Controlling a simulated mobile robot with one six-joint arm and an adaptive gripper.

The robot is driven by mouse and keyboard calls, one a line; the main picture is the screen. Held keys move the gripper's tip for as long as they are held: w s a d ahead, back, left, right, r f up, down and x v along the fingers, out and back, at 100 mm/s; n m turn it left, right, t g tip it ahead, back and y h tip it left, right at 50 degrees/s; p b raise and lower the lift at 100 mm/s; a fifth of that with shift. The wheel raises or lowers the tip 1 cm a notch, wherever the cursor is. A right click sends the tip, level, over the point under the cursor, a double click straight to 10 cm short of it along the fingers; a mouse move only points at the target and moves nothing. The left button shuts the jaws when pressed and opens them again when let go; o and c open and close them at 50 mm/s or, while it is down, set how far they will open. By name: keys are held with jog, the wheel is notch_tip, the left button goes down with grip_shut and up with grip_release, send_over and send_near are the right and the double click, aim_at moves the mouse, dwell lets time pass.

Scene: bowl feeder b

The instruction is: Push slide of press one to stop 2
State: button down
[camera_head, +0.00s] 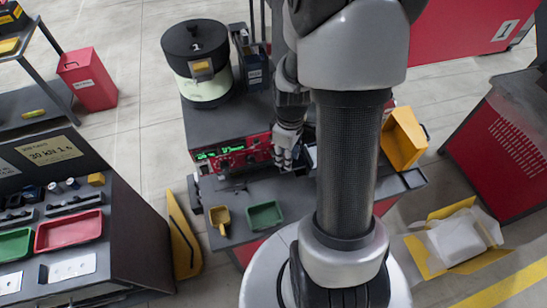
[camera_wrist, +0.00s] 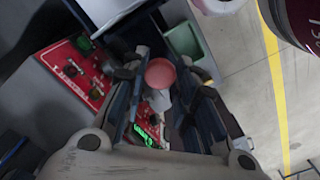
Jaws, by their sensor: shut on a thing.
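My gripper (camera_head: 287,158) is low at the right end of a red control panel (camera_head: 235,152) on the middle bench. In the wrist view its two dark fingers (camera_wrist: 160,92) stand on either side of a round pink-red knob (camera_wrist: 160,73), and the gripper is shut on it. The fingers and my arm hide what the knob is fixed to. The panel also shows in the wrist view (camera_wrist: 78,68), with green lit digits between the fingers. I cannot make out which part is the slide of press one, or the mark of stop 2.
A black-lidded bowl feeder (camera_head: 197,60) stands behind the panel. A green tray (camera_head: 265,216) and a small yellow scoop-like bin (camera_head: 220,217) lie in front. A yellow bin (camera_head: 404,138) is at right. A left bench holds a red tray (camera_head: 68,231). Floor separates the benches.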

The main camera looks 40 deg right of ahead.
jog(key=shift+d, duration=0.3)
jog(key=c, duration=1.2)
grip_release()
jog(key=shift+s, duration=0.1)
jog(key=shift+c, duration=0.2)
notch_tip(320, 180, up, 12)
jog(key=shift+c, duration=0.2)
